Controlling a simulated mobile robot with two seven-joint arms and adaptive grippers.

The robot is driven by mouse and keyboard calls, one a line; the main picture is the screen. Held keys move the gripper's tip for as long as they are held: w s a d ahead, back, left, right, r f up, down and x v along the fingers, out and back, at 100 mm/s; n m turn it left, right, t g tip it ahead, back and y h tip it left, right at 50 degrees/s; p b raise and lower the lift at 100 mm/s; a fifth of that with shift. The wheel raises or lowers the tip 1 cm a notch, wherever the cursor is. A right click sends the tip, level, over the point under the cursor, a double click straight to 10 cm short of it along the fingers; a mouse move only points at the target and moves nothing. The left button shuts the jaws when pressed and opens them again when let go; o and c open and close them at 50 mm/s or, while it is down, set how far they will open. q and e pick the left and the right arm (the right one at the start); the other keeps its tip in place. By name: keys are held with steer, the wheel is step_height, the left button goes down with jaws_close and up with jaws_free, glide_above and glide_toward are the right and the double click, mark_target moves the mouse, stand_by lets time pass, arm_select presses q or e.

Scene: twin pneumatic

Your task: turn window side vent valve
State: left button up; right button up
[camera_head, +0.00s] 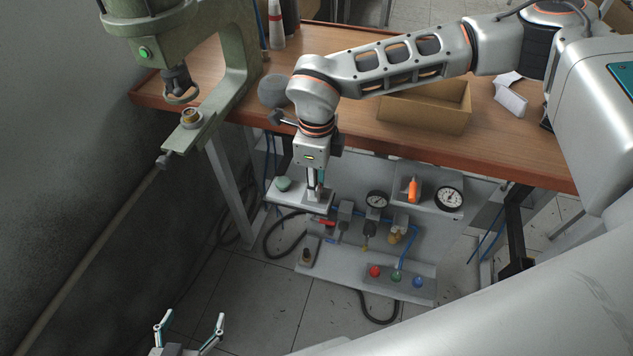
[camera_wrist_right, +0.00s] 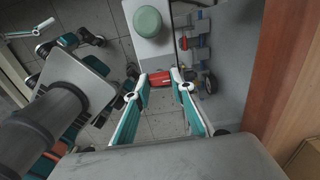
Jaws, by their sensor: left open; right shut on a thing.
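My right gripper (camera_head: 316,202) reaches down over the table's front edge to the pneumatic panel (camera_head: 445,228). Its fingers are closed in on a red valve handle (camera_wrist_right: 160,78), which shows between the fingertips in the right wrist view. In the head view the red handle (camera_head: 325,223) shows just below the gripper, near the panel's left end. The exact contact is too small to tell. My left gripper (camera_head: 190,325) is open and empty at the bottom left, over the floor, well apart from the panel.
A green button (camera_head: 283,184) sits on the panel's left ledge. Two gauges (camera_head: 448,198) and an orange part (camera_head: 414,190) are to the right. Several coloured buttons (camera_head: 397,276) are lower down. A cardboard box (camera_head: 424,107) stands on the table. A green press (camera_head: 215,90) is at left.

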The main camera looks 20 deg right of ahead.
steer(key=o, duration=1.1)
steer(key=shift+r, duration=0.1)
step_height(320, 180, up, 12)
stand_by(0.4)
